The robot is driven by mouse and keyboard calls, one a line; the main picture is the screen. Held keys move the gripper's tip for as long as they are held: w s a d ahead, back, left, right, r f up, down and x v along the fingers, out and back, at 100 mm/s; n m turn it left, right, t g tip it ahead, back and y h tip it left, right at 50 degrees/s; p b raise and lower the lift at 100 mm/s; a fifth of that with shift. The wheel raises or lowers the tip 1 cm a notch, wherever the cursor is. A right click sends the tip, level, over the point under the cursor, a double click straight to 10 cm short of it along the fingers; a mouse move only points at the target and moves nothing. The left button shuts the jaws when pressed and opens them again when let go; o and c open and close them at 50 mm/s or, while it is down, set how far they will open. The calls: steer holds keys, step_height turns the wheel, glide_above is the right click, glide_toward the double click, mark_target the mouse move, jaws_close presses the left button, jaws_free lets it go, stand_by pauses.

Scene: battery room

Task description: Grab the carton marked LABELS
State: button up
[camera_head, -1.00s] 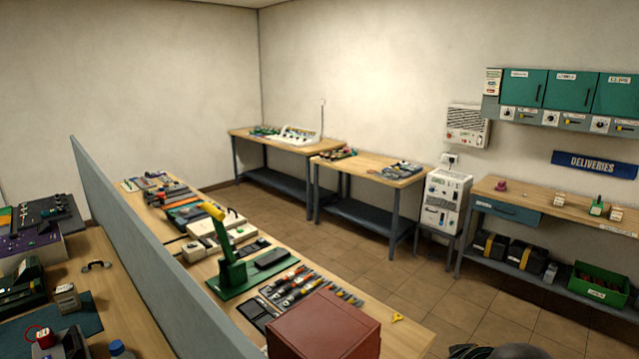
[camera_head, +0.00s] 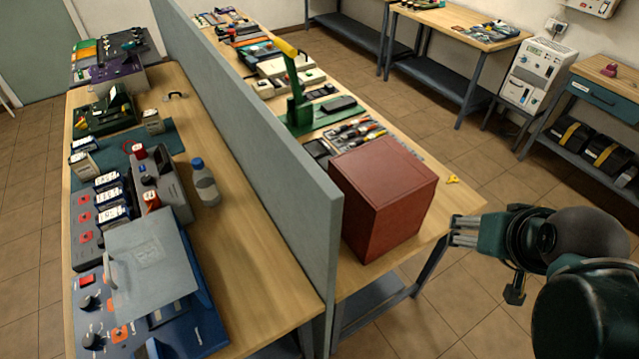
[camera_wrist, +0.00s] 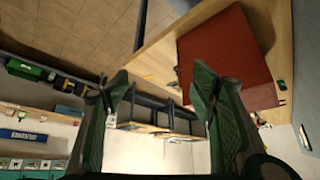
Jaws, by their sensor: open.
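No carton with a readable LABELS marking shows in any view. Small pale cartons stand on the left bench: one beside the green mat (camera_head: 153,121) and another farther left (camera_head: 84,165); their print is too small to read. My gripper (camera_head: 462,231) is at the right end of the middle bench, near the red box, and holds nothing. In the wrist view my gripper (camera_wrist: 160,88) has its two fingers spread apart and empty, with the red box beyond them.
A large red box (camera_head: 385,200) sits at the near end of the middle bench. A grey partition (camera_head: 255,150) separates it from the left bench (camera_head: 245,265), which holds a bottle (camera_head: 205,183), several devices and a grey lidded machine (camera_head: 150,262).

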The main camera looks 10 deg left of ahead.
steer(key=shift+r, duration=0.1)
steer(key=w+a+r+n+g+p, duration=0.25)
steer(key=w+a+r, duration=0.4)
steer(key=r, duration=0.35)
steer(key=w+a+n+g+p, duration=0.2)
steer(key=w+a+n+p, duration=0.15)
steer(key=w+a, duration=0.7)
steer(key=w+a+n+g+p, duration=0.2)
steer(key=w+a+p, duration=0.2)
steer(key=w+a, duration=0.65)
steer(key=a+f+n+g+h+p, duration=0.1)
steer(key=a+f+n+g+p, duration=0.3)
steer(key=a, duration=1)
step_height(320, 180, down, 19)
steer(key=shift+w+a+f+m+t+b, duration=0.1)
steer(key=shift+m+t+b, duration=0.2)
steer(key=shift+m+t, duration=0.25)
steer(key=shift+a+f+m+t+b, duration=0.1)
steer(key=shift+m+t+b, duration=0.15)
steer(key=shift+m+t, duration=0.3)
steer(key=shift+f, duration=0.5)
steer(key=shift+d+f, duration=0.1)
steer(key=shift+f, duration=0.05)
